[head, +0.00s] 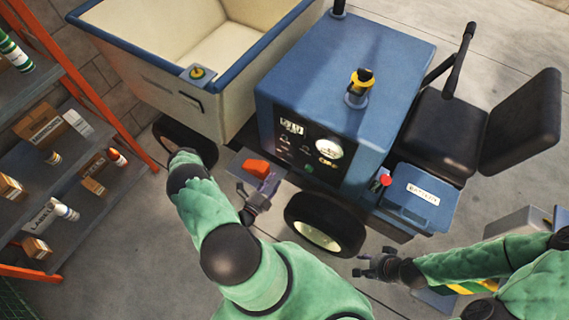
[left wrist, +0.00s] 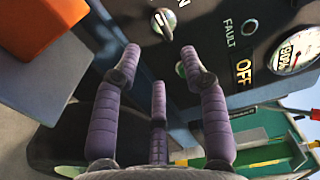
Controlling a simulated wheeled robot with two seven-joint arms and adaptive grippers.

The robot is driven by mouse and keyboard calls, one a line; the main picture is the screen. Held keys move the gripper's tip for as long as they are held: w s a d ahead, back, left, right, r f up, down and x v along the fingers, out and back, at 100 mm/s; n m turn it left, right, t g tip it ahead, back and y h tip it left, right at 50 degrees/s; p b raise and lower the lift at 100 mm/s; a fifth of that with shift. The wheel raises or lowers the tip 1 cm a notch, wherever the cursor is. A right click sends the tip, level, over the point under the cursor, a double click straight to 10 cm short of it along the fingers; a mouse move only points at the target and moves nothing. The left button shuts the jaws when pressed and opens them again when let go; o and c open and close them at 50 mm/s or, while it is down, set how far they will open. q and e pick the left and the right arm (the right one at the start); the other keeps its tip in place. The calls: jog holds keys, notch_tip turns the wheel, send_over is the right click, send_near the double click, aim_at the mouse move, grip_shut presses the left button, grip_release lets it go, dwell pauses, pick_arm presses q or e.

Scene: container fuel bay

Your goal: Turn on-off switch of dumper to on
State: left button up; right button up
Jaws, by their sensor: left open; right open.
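The dumper (head: 345,75) is blue with a cream skip and a black control panel (head: 306,140) on its near side. In the left wrist view the panel shows a round metal-rimmed knob (left wrist: 163,22) beside a partly cut-off label ending in N. I cannot tell which knob is the on-off switch. My left gripper (head: 262,188) is open and empty, fingers pointing at the panel; it also shows in the left wrist view (left wrist: 160,62). My right gripper (head: 375,265) is open, away from the panel.
An orange block (head: 257,168) lies on a grey ledge left of the panel. A wheel (head: 325,225) stands below it. A gauge (head: 328,149) and a FAULT lamp (left wrist: 249,27) are on the panel. A battery box (head: 410,195) and black seat are at right, loaded shelves (head: 70,220) at left.

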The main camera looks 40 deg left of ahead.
aim_at(288, 158)
pick_arm(q)
jog(key=w+b, duration=0.2)
jog(key=w, duration=0.7)
jog(key=shift+w+a, duration=0.4)
jog(key=shift+a, duration=0.05)
grip_shut()
